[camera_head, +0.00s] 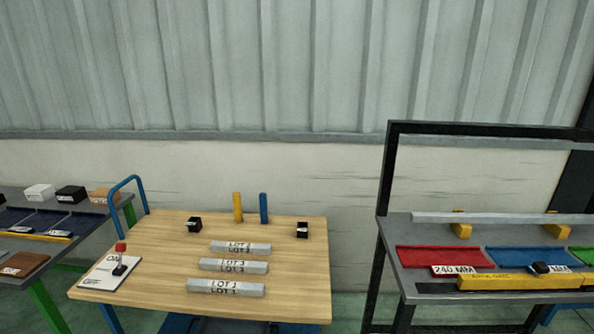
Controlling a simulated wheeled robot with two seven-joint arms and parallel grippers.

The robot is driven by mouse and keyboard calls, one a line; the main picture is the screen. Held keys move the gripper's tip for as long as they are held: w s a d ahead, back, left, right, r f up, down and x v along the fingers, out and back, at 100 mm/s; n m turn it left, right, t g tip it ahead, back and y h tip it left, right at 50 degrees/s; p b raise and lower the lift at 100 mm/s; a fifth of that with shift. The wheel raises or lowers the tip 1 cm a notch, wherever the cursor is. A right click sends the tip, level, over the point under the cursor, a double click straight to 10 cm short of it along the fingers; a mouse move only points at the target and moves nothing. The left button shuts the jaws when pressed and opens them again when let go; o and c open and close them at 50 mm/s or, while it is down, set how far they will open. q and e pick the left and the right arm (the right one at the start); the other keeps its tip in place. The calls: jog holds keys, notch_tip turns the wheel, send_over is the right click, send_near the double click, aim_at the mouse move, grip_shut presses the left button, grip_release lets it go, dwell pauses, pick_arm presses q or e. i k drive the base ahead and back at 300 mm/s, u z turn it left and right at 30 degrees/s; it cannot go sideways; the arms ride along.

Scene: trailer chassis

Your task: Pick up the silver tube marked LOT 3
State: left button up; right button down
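Three silver square tubes lie crosswise on a wooden-topped cart (150,245), one behind another, each with small black lettering. The middle tube (234,266) seems to read LOT 3. The back tube (240,248) seems to read LOT 2 and the front tube (226,288) LOT 1, but the lettering is small and blurred. The tubes lie apart with bare wood between them. Neither of my grippers shows in the head view.
Behind the tubes stand a yellow post (238,208), a blue post (263,208) and two small black blocks (194,224) (302,230). A red-topped stick (120,259) stands on a white sheet (101,273) at left. A black-framed bench (409,256) stands right, another table (67,216) left.

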aim_at(238, 266)
jog(key=z, duration=3.6)
jog(key=k, duration=2.65)
jog(key=u, duration=1.9)
